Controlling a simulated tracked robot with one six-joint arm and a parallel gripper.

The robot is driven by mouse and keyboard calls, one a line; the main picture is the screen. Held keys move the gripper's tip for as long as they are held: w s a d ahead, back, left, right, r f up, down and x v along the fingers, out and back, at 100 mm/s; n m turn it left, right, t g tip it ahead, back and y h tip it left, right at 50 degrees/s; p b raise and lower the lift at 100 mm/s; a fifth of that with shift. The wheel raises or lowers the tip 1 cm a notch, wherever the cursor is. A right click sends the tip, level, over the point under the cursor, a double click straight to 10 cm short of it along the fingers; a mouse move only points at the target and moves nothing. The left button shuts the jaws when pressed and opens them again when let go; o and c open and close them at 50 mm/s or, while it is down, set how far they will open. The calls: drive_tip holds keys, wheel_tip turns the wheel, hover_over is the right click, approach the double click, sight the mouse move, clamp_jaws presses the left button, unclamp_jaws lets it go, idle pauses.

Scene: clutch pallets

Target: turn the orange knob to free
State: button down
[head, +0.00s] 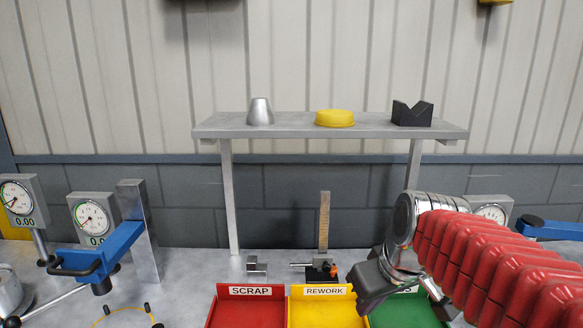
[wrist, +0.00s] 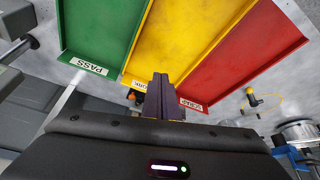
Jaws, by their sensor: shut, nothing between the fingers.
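The orange knob (head: 332,270) is small and sits at the right of a dark base (head: 318,273) with an upright tan bar (head: 324,220), just behind the yellow REWORK tray. In the wrist view an orange part (wrist: 131,95), seemingly the same knob, shows left of the fingers, partly hidden. My gripper (head: 368,300) is over the gap between the yellow and green trays, to the right of and nearer than the knob. Its fingers (wrist: 161,80) are shut together and empty, apart from the knob in the head view. Markings around the knob are too small to read.
Red SCRAP (head: 248,310), yellow REWORK (head: 328,308) and green PASS (head: 408,312) trays stand in front. A metal block (head: 257,267) stands left of the base. A shelf (head: 300,129) on posts is behind. Dial gauges (head: 92,217) and a blue arm (head: 105,248) are at left.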

drive_tip(key=w+f+n+g+y, duration=0.15)
drive_tip(key=w+n, duration=0.25)
drive_tip(key=w, duration=1.1)
drive_tip(key=n+y, duration=0.2)
drive_tip(key=n, duration=0.2)
approach(333, 272)
drive_tip(key=shift+w+a+r, duration=0.25)
drive_tip(key=shift+w+a, duration=0.05)
drive_tip(key=shift+a, duration=0.15)
drive_tip(key=shift+f, duration=0.1)
drive_tip(key=shift+f, duration=3.4)
drive_tip(key=shift+w+a, duration=0.1)
drive_tip(key=shift+w, duration=0.05)
drive_tip(key=shift+w+d, duration=0.4)
drive_tip(key=shift+w, duration=0.1)
drive_tip(key=shift+w+d, duration=0.15)
drive_tip(key=shift+w, duration=0.35)
drive_tip(key=shift+d, duration=0.15)
